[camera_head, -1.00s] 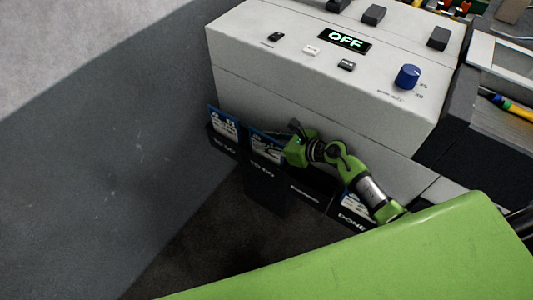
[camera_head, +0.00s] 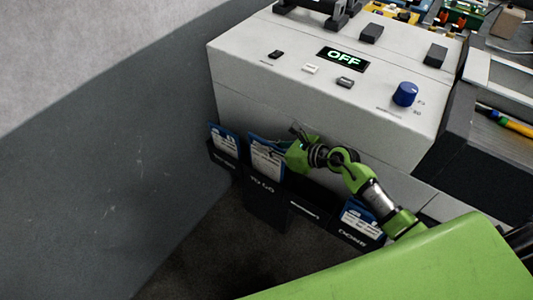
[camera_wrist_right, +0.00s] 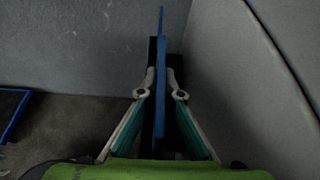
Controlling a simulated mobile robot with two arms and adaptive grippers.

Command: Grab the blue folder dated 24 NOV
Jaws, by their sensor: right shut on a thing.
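A blue folder with a white label (camera_head: 266,160) stands upright in the second pocket from the left of a dark rack on the machine's side. Its date is too small to read. My right gripper (camera_head: 285,153) is at the folder's right edge and shut on it. In the right wrist view the folder (camera_wrist_right: 160,75) shows edge-on between the two fingers (camera_wrist_right: 161,94). Other blue folders sit in the far-left pocket (camera_head: 225,141) and in the pocket marked DONE (camera_head: 361,219); their dates are unreadable too. My left gripper is not in view.
The dark rack (camera_head: 267,206) hangs on the grey machine (camera_head: 300,100), whose display (camera_head: 343,60) reads OFF. A pocket (camera_head: 304,209) between the held folder and DONE looks empty. A grey wall (camera_head: 110,170) rises close on the left.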

